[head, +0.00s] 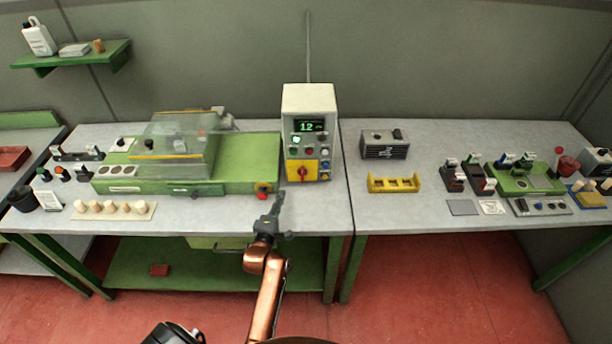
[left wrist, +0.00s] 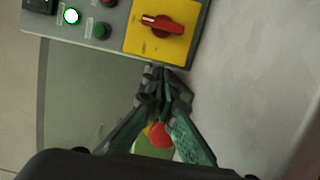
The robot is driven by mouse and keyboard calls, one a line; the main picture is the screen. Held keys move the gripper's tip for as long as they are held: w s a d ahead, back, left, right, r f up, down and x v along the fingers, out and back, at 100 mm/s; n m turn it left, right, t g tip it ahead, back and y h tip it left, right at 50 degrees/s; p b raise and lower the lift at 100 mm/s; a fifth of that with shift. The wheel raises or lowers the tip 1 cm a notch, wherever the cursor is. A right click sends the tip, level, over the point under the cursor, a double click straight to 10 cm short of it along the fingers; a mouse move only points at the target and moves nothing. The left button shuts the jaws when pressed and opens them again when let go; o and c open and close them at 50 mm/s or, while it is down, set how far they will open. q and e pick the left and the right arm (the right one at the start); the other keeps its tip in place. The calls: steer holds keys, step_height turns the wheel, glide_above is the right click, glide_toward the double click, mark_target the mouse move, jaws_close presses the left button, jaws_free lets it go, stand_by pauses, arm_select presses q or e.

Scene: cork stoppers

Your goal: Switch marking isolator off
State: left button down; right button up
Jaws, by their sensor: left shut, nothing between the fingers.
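The isolator is a red rotary knob (head: 303,174) on a yellow plate at the lower left of the grey control box (head: 309,100). In the left wrist view the knob (left wrist: 162,24) lies roughly across the picture, with a white mark at its left end. My left gripper (head: 277,206) is shut and empty, in front of the box and below the knob. In the left wrist view its fingertips (left wrist: 166,78) are together just below the yellow plate, apart from the knob.
A green machine (head: 240,160) with a clear cover stands left of the box. Its red stop button (head: 263,190) is close to my left gripper. A lit white button (left wrist: 71,16) and a green button (left wrist: 101,31) sit beside the yellow plate. The bench front right of the box is clear.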

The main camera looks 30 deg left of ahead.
mark_target(302, 174)
arm_select(q)
steer(key=shift+s+a+f+p, duration=0.1)
steer(key=shift+s+f+p, duration=0.1)
steer(key=shift+s, duration=0.4)
steer(key=shift+s+f+p, duration=0.1)
steer(key=shift+s+p, duration=0.05)
steer(key=shift+s, duration=0.4)
steer(key=shift+s+f, duration=0.15)
steer(key=shift+s, duration=0.1)
arm_select(e)
steer(key=shift+w+r, duration=0.65)
steer(key=shift+r, duration=0.1)
arm_select(q)
steer(key=shift+w, duration=0.1)
steer(key=shift+w, duration=0.45)
steer(key=x, duration=0.9)
steer(key=shift+w+a+b, duration=0.1)
steer(key=shift+w+b, duration=0.1)
steer(key=shift+b, duration=0.2)
steer(key=shift+w+d, duration=0.4)
steer(key=shift+d, duration=0.5)
steer(key=shift+w+d, duration=0.45)
steer(key=shift+d, duration=0.4)
arm_select(e)
steer(key=shift+s+f, duration=0.25)
steer(key=shift+f, duration=0.15)
arm_select(q)
steer(key=shift+s, duration=0.1)
